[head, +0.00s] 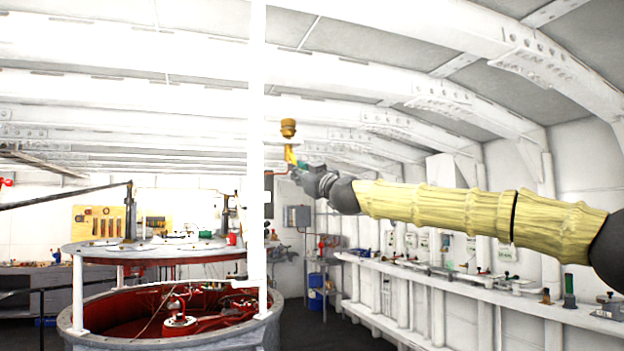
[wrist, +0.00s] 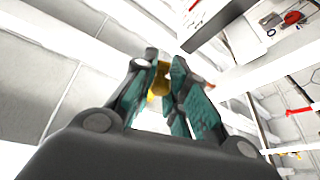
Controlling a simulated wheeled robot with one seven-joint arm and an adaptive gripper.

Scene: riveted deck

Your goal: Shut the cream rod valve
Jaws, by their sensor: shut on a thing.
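My gripper (head: 297,165) is raised, left of the arm's dark wrist in the head view. In the wrist view its green-padded fingers (wrist: 164,72) are closed on a yellow piece (wrist: 160,82). In the head view the yellow piece (head: 290,153) rises from the fingers, and an amber, cup-shaped top (head: 288,128) shows above it. The fingers hide part of the piece. I cannot tell whether it belongs to the cream rod valve. I cannot pick out a cream rod valve for certain in either view.
A white post (head: 257,200) stands just left of my gripper. A round red-lined tank (head: 105,328) with a grey top plate is lower left. A long white shelf (head: 480,291) with small fittings runs along the right wall. White beams (head: 400,95) cross overhead.

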